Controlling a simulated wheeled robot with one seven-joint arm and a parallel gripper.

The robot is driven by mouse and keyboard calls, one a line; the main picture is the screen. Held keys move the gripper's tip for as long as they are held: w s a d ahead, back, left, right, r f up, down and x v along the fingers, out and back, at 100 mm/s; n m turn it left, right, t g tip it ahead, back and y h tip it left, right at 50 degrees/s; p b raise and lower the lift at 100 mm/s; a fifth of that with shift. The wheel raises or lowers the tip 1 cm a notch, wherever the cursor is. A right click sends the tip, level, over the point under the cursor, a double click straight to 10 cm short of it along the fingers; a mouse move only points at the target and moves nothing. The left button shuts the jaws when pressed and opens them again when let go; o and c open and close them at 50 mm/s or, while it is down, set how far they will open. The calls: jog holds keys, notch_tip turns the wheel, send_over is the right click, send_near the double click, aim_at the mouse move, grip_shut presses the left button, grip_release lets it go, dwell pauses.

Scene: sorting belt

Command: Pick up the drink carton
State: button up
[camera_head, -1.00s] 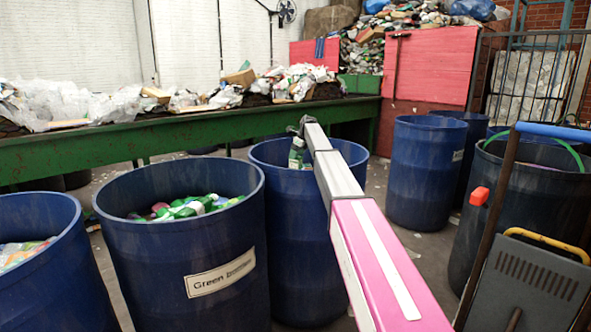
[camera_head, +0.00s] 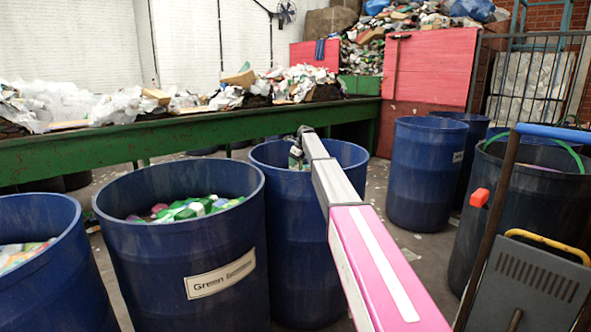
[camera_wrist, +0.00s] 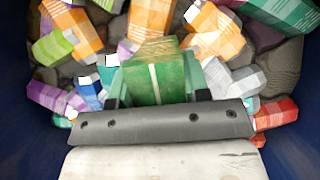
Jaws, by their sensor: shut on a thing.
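A green drink carton (camera_wrist: 157,78) is between the fingers of my gripper (camera_wrist: 152,92) in the wrist view. The gripper is shut on it, and the gripper body hides its near end. In the head view the carton (camera_head: 296,158) hangs below my gripper (camera_head: 301,146), inside the mouth of the middle blue barrel (camera_head: 300,230). Other cartons (camera_wrist: 215,35) in orange, purple, white and green lie behind it in the wrist view. In the head view, the barrel's front wall hides its contents.
A barrel labelled for green items (camera_head: 185,260) stands to the left, with another blue barrel (camera_head: 55,290) beyond it. A green-sided belt (camera_head: 120,145) heaped with waste runs behind. More barrels (camera_head: 423,185) and a cart (camera_head: 530,285) stand to the right.

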notch_tip(320, 180, up, 4)
jog(key=shift+r, duration=0.2)
jog(key=s+a+r, duration=0.6)
jog(key=a, duration=0.3)
jog(key=shift+s+a+r, duration=0.3)
jog(key=shift+s, duration=0.1)
jog(key=shift+r, duration=2)
jog(key=shift+r, duration=0.1)
jog(key=shift+r, duration=1.9)
jog(key=shift+r, duration=0.15)
jog(key=shift+r, duration=0.2)
